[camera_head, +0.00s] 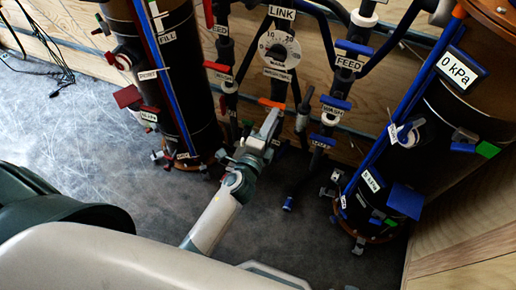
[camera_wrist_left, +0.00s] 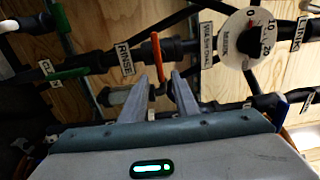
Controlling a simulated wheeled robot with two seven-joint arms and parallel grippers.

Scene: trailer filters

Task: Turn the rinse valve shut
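The rinse valve has an orange lever handle (camera_wrist_left: 156,58), beside a label reading RINSE (camera_wrist_left: 124,58) on a dark pipe in the left wrist view. In the head view the orange handle (camera_head: 271,103) shows just beyond my left gripper. My left gripper (camera_wrist_left: 160,80) is open, and the lower end of the handle appears between its two fingertips. I cannot tell whether either finger touches it. In the head view the left gripper (camera_head: 270,124) reaches up to the handle from below. My right gripper is not in view.
A round white dial (camera_head: 279,51) stands just above the handle. A green lever (camera_wrist_left: 68,73) sits left of it in the wrist view. Dark filter tanks stand at left (camera_head: 176,75) and right (camera_head: 450,120), with several blue levers and pipes between. The grey floor (camera_head: 70,125) at left is mostly clear.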

